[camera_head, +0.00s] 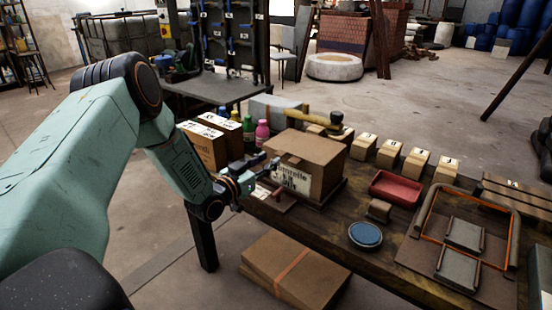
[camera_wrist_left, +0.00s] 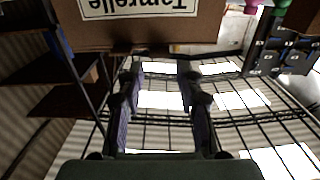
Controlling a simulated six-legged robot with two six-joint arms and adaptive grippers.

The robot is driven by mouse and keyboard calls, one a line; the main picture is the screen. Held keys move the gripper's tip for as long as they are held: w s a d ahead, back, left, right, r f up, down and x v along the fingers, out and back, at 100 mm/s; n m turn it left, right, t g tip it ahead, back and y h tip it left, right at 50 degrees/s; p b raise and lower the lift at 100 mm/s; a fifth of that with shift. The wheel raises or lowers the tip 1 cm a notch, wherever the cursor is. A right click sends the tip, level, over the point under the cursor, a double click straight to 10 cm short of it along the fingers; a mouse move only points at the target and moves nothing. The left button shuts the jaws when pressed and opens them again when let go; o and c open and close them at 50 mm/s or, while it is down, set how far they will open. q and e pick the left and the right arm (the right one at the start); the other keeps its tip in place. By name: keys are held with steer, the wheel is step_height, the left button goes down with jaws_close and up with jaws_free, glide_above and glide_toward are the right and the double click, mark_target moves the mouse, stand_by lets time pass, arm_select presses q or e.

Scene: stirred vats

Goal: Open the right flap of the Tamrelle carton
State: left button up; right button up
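The Tamrelle carton (camera_head: 308,152) is a brown box standing on a dark base on the wooden bench. Its top looks closed, and a pale label with its name is on the front. In the left wrist view the carton (camera_wrist_left: 220,28) shows upside down along the top edge. My left gripper (camera_head: 262,174) is just left of the carton's front left edge, below its top. In the wrist view the two fingers of the left gripper (camera_wrist_left: 159,78) stand apart with nothing between them. Whether they touch the carton I cannot tell. My right gripper is not in view.
A red tray (camera_head: 396,188), a blue round dish (camera_head: 365,235) and a wire-handled frame (camera_head: 463,235) lie right of the carton. Several small numbered blocks (camera_head: 389,153) line the back. Bottles (camera_head: 262,132) and other cartons (camera_head: 203,147) stand left. Flat cardboard (camera_head: 294,270) lies below in front.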

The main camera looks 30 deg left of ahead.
mark_target(277, 155)
arm_select(q)
steer(key=w, duration=0.3)
steer(key=shift+w+d+b, duration=0.2)
steer(key=shift+w+b, duration=0.2)
steer(key=shift+w, duration=0.1)
steer(key=shift+f, duration=0.1)
steer(key=shift+c, duration=0.4)
steer(key=shift+w, duration=0.1)
steer(key=shift+c, duration=0.8)
jaws_close()
